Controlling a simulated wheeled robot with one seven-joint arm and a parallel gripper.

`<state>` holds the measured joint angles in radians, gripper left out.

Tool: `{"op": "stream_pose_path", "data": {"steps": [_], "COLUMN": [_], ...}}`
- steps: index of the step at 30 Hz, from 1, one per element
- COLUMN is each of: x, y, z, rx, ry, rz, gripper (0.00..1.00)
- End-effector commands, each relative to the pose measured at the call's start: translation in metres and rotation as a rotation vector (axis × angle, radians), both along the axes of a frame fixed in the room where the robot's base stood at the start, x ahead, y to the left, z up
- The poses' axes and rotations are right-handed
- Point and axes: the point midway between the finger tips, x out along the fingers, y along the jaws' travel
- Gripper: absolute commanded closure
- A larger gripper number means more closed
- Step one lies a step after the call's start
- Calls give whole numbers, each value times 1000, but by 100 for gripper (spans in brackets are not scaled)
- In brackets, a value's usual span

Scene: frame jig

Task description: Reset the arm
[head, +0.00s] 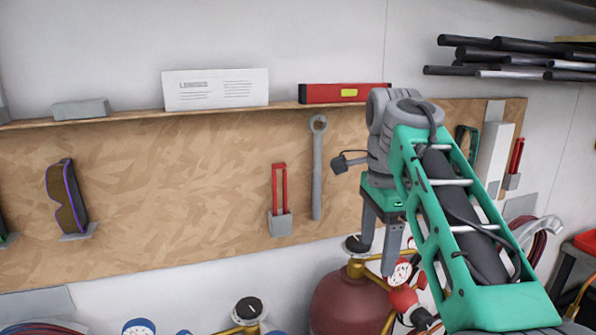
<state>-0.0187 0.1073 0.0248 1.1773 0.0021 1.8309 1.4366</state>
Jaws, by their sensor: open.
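My gripper (379,243) hangs from the end of my green and grey arm, right of centre in the head view. Its two grey fingers point down and stand apart, with nothing seen between them. It is in front of the wooden tool board (150,160), above a dark red gas cylinder (340,302) with a brass valve. My forearm runs from the wrist down to the lower right and hides part of the board.
A wrench (317,170), a red-handled tool (279,190) and safety glasses (66,198) hang on the board. A red level (343,93) and a white card (215,89) stand on its top ledge. Gauges (402,274) are close below the gripper. Dark bars (510,55) lie upper right.

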Motion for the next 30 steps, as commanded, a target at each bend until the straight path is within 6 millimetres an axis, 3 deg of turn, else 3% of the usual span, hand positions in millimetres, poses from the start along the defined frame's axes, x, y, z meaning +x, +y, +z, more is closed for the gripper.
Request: {"op": "stream_pose_path", "data": {"steps": [11,17,23,27,30], "x": [-15,-33,-65,-99,-116], "y": [-8,-8,-8,-9,-9], "z": [-31,-66,-127,-195,-231], "rx": [-8,-30,-90,-184,-246], "ry": [-66,-126,-214,-286,-317], "rz": [221,446,788,1119,1292], "gripper": [23,23,23,23,23]}}
